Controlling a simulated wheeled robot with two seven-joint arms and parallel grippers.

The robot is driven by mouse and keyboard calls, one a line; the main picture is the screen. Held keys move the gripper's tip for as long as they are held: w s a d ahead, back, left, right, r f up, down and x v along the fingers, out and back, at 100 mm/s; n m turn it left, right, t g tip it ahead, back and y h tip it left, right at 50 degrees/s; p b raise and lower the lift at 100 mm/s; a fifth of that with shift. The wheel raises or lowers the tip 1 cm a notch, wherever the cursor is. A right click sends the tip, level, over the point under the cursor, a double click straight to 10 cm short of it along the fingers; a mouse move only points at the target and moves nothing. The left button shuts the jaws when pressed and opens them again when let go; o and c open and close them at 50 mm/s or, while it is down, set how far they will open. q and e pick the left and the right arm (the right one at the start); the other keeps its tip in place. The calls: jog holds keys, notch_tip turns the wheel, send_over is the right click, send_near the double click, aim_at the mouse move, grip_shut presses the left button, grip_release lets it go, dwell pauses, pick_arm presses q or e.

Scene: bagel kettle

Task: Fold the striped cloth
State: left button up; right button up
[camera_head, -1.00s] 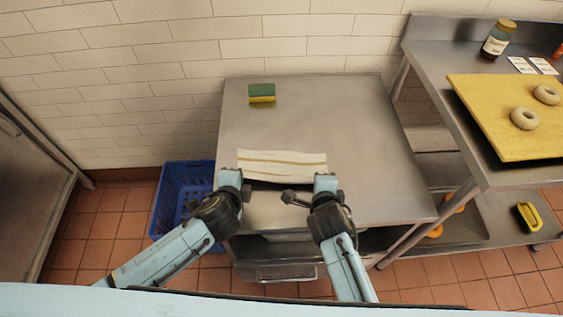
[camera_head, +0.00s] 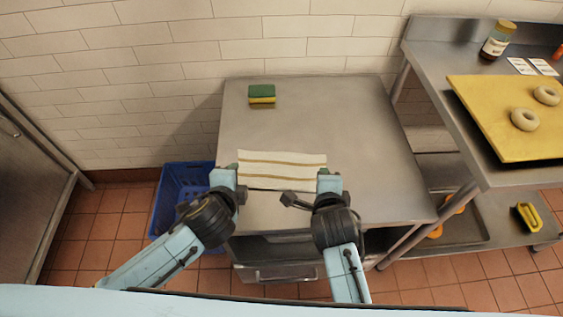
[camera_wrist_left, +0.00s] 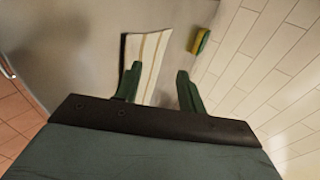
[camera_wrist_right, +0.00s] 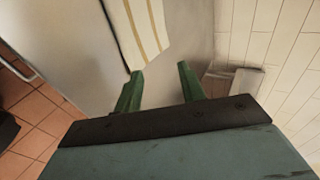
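The striped cloth (camera_head: 281,169), cream with tan stripes, lies spread out flat near the front of the steel table. My left gripper (camera_head: 236,184) is at its near left corner, and my right gripper (camera_head: 312,188) is at its near right corner. In the left wrist view the cloth (camera_wrist_left: 149,62) shows beyond the fingers (camera_wrist_left: 157,85), which are apart with nothing clearly between them. In the right wrist view the cloth (camera_wrist_right: 140,30) lies beyond the left finger, and the fingers (camera_wrist_right: 160,85) are apart and empty. Whether any finger touches the cloth I cannot tell.
A green and yellow sponge (camera_head: 262,94) sits at the back left of the steel table (camera_head: 330,115). A blue crate (camera_head: 180,185) stands on the floor at left. A side table at right carries a yellow board (camera_head: 500,105) with two bagels.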

pick_arm(q)
jog(key=s+r, duration=0.1)
jog(key=r, duration=0.1)
jog(key=s+r, duration=0.2)
jog(key=shift+s, duration=0.1)
pick_arm(e)
jog(key=s+r, duration=0.1)
jog(key=r, duration=0.1)
jog(key=s+r, duration=0.2)
jog(key=shift+s+a+r, duration=0.1)
jog(key=shift+s+a, duration=0.05)
jog(key=shift+s, duration=0.05)
